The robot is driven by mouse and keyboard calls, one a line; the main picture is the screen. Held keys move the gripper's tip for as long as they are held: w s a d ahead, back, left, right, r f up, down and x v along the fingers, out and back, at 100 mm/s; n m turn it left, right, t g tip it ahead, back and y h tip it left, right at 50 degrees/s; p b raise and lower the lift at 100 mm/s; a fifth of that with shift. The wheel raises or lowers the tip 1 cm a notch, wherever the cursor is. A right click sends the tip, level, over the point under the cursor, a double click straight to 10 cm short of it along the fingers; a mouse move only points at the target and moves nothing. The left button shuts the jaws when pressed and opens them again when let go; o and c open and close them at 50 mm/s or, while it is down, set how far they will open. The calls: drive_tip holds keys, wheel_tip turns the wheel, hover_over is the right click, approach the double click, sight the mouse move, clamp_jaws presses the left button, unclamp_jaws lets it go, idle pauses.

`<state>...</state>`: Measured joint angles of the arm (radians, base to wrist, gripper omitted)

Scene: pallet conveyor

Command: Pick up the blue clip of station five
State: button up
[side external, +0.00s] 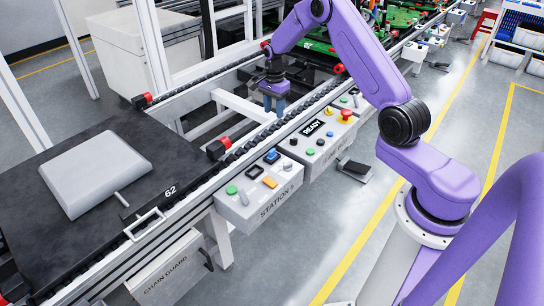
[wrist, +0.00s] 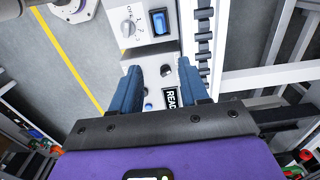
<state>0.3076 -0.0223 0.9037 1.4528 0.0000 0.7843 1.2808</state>
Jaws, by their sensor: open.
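A small blue piece (side external: 271,155) sits on the top of the near grey station box (side external: 240,200), beside an orange piece. The box's front reads STATION, but its digit is too small to read surely. In the wrist view a blue rocker-like piece (wrist: 158,22) sits on a grey panel beside a knob; I cannot tell whether it is the same piece. My gripper (side external: 274,110) points down above the conveyor, behind and above the station boxes. Its blue fingers (wrist: 158,72) are apart, with nothing between them but the panel below. No separate loose clip is clear.
A box with a READY display (side external: 312,127) and a red mushroom button (side external: 345,115) adjoins the near station box. A dark pallet (side external: 110,135) carrying a grey block (side external: 96,172) lies on the conveyor at left. The rail (side external: 240,150) runs behind the boxes.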

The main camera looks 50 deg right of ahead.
hover_over(272, 150)
drive_tip(key=f, duration=0.8)
drive_tip(key=d+f, duration=0.1)
drive_tip(key=f, duration=0.3)
drive_tip(key=shift+s, duration=0.1)
drive_tip(key=shift+a+f, duration=0.15)
drive_tip(key=shift+f, duration=0.75)
drive_tip(key=shift+a+f, duration=0.2)
drive_tip(key=shift+f, duration=0.7)
drive_tip(key=shift+a+f, duration=0.15)
drive_tip(key=shift+f, duration=0.75)
clamp_jaws()
